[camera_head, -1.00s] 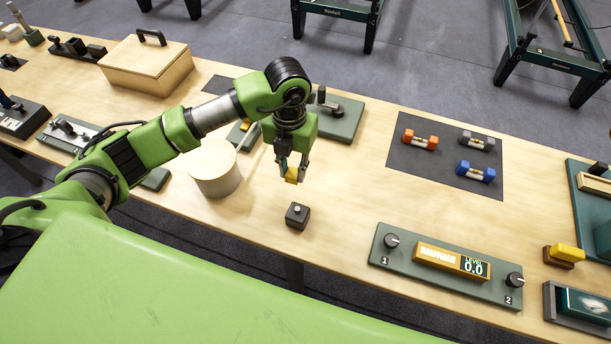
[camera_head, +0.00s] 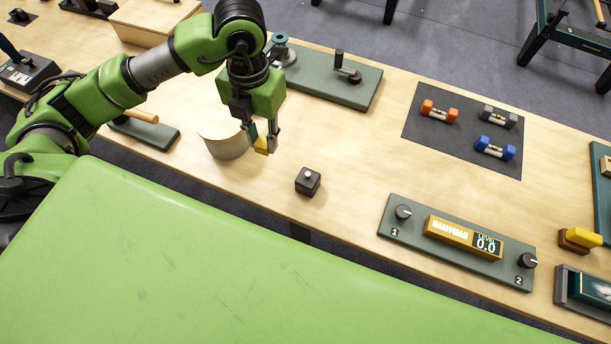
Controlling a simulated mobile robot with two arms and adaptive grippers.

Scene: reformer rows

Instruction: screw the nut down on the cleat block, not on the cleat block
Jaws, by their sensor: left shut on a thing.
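My left gripper (camera_head: 263,141) is shut on a small yellow nut (camera_head: 261,146), which shows between and below the fingertips. The fingers hide part of it. A small dark cleat block (camera_head: 308,184) stands on the wooden table, with a light grey stud on top. The gripper and nut are up and to the left of this block in the picture, apart from it. My right gripper is not in view.
A green console (camera_head: 400,236) with two knobs and a display lies to the right of the cleat block. A dark mat (camera_head: 428,146) with small dumbbells lies behind. A green plate (camera_head: 345,92) with a crank stands at the back. The table around the cleat block is clear.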

